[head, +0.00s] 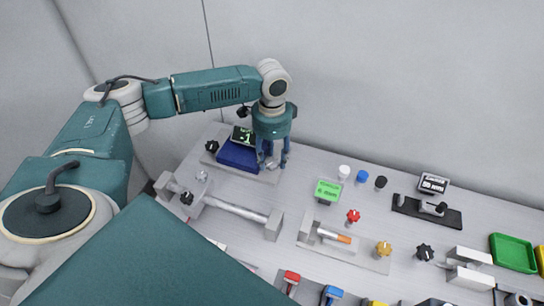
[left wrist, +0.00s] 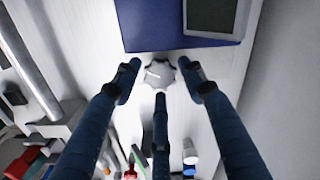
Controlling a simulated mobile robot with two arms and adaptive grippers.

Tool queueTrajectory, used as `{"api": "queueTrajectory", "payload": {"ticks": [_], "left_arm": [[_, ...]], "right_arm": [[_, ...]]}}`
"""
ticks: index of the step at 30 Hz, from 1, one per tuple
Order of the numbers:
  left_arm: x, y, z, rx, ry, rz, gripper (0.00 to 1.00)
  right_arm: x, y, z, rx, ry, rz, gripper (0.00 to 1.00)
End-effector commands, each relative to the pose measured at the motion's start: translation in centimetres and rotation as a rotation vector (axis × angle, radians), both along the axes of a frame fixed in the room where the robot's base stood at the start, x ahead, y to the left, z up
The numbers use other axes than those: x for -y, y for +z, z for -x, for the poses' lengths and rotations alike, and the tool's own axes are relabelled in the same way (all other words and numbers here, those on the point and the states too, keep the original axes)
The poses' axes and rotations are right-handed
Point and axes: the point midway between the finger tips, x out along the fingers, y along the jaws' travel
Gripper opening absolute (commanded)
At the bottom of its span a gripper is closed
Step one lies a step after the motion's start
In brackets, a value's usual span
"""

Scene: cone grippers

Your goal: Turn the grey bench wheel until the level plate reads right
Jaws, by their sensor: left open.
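A grey lobed wheel (left wrist: 159,75) with a white mark shows in the left wrist view, beside a blue box (left wrist: 170,27). My left gripper (left wrist: 160,88) has its three blue fingers spread around the wheel, with gaps visible; I cannot tell whether any finger touches it. In the head view my left gripper (head: 271,162) points down just right of the blue box (head: 238,157), and its fingers mostly hide the wheel. A dark display (head: 243,135) with green marks sits on the box; its reading is too small to be sure of. My right gripper is not in view.
A green plate (head: 328,190), a red knob (head: 353,216), a yellow knob (head: 384,249) and white, blue and black caps stand to the right. A grey rod fixture (head: 235,209) lies in front of the box. A wall stands behind the bench.

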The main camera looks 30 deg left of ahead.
Motion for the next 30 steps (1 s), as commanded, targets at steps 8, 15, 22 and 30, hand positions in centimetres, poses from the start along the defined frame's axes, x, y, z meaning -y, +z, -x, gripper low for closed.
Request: {"api": "queueTrajectory", "payload": {"ticks": [8,15,22,30], "left_arm": [[0.0,-0.7,0.0,0.0,0.0,0.0,0.42],[0.0,-0.7,0.0,0.0,0.0,0.0,0.14],[-0.1,-0.4,0.1,-0.002,-0.02,-0.001,0.07],[-0.2,-0.5,0.0,-0.003,-0.123,-0.001,0.07]], "right_arm": [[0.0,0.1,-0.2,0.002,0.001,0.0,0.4],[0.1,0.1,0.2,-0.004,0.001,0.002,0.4],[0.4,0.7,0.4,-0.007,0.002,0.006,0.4],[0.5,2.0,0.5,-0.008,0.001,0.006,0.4]]}}
